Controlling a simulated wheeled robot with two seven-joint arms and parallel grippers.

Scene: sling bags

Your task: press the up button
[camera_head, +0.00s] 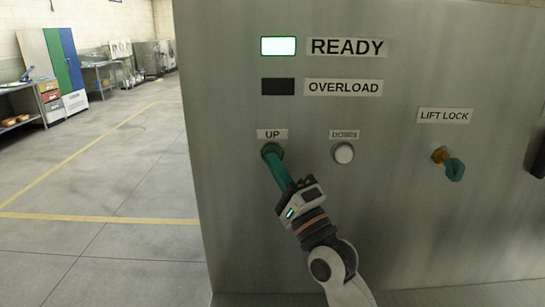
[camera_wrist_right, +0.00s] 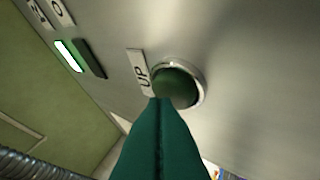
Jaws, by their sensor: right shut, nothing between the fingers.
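The up button (camera_head: 271,149) is a round green button on the grey metal panel, under a label reading UP (camera_head: 272,134). In the right wrist view the green button (camera_wrist_right: 175,87) sits in a silver ring beside its label (camera_wrist_right: 141,72). My right gripper (camera_head: 276,160) comes in from below with its teal fingers shut and empty. Its fingertips (camera_wrist_right: 164,102) overlap the lower edge of the button in both views. I cannot tell whether they touch it. My left gripper is not in view.
A white DOWN button (camera_head: 344,153) is to the right. A LIFT LOCK key switch (camera_head: 448,163) with a teal key is farther right. The READY lamp (camera_head: 278,46) is lit; the OVERLOAD lamp (camera_head: 278,87) is dark. Open floor (camera_head: 100,190) lies left of the panel.

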